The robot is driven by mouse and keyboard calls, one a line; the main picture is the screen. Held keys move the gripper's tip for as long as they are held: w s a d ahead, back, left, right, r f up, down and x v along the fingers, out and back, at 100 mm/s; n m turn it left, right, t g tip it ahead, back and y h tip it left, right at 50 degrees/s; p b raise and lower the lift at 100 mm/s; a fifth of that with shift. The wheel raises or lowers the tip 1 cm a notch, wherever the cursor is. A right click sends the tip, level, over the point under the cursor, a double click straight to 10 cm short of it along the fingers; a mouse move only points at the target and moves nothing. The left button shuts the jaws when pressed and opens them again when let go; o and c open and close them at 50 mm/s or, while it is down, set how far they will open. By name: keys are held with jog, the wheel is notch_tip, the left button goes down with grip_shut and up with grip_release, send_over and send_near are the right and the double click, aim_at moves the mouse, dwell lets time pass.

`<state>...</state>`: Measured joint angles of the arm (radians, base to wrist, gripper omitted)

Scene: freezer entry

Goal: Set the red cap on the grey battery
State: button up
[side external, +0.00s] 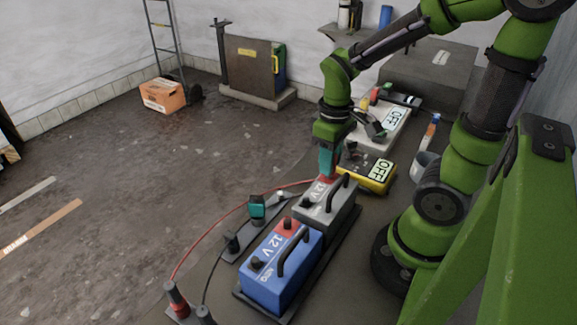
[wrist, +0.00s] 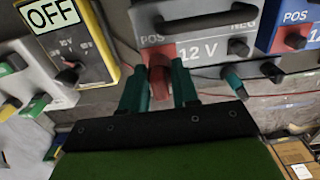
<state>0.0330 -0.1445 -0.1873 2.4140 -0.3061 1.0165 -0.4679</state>
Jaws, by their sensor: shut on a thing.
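The grey battery (side external: 340,212) stands upright in the side view, behind the blue one. In the wrist view its "12 V" face (wrist: 203,52) fills the upper middle, with a dark NEG knob at right and a red POS patch at left. My gripper (side external: 326,172) points down over the far end of the grey battery. In the wrist view its teal fingers (wrist: 158,85) are shut on the red cap (wrist: 158,78). The cap is at the POS corner and overlaps the red patch. The POS terminal is hidden, and I cannot tell whether the cap touches it.
A blue battery (side external: 277,274) stands nearer the camera.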

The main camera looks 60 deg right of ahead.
jog(key=shift+f, duration=0.75)
jog(key=o, duration=1.1)
notch_tip(320, 180, up, 17)
jog(key=shift+f, duration=0.1)
